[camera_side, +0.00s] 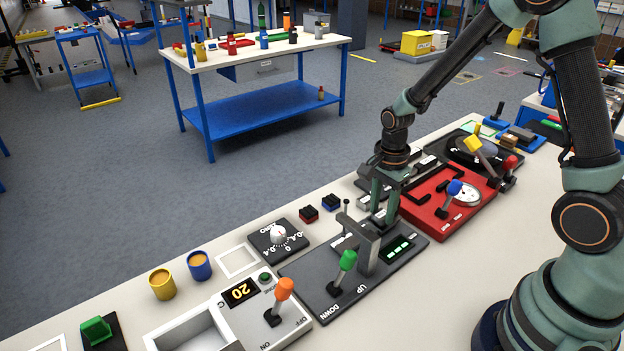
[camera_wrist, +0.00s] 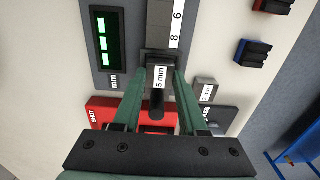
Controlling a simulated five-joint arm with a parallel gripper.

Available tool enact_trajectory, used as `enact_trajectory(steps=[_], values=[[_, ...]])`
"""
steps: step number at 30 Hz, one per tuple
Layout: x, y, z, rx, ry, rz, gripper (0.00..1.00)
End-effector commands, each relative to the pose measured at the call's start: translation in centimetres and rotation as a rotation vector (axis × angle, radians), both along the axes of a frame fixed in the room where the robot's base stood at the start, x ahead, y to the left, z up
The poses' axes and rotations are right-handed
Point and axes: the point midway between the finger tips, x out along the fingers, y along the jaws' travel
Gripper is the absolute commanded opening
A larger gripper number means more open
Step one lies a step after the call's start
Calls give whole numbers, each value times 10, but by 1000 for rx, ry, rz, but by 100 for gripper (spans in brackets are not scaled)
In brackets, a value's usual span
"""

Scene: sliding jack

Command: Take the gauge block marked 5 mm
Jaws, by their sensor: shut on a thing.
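In the wrist view, the gauge block marked 5 mm (camera_wrist: 160,78) is between the green fingertips of my gripper (camera_wrist: 163,72), label facing the camera. My gripper is shut on it. In the side view, my gripper (camera_side: 384,215) points down beside the grey post of the sliding jack (camera_side: 368,254), and the fingers largely hide the block. I cannot tell whether the block still touches what is beneath it. Another small grey block (camera_wrist: 206,91) stands just right of the fingers in the wrist view; its label is too small to read.
The jack's dark base carries a green-handled lever (camera_side: 346,262) and a lit green display (camera_side: 398,249). A red panel with a dial (camera_side: 447,198) is close on the right. Red (camera_side: 309,214) and blue (camera_side: 331,203) blocks stand behind left.

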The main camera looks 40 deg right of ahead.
Motion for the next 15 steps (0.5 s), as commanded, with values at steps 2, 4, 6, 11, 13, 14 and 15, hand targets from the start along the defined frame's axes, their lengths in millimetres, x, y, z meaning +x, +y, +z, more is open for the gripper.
enact_trajectory(steps=[2, 4, 6, 11, 13, 14, 15], values=[[1, 0, 5, 0, -3, 0, 0], [1, 0, 9, 0, -3, 0, 0], [1, 0, 13, 0, -2, 0, 0], [0, 0, 22, 0, -2, 0, 0], [0, 0, 26, 0, -2, 0, 0], [0, 0, 27, 0, -2, 0, 0], [1, 0, 29, 0, -3, 0, 0]])
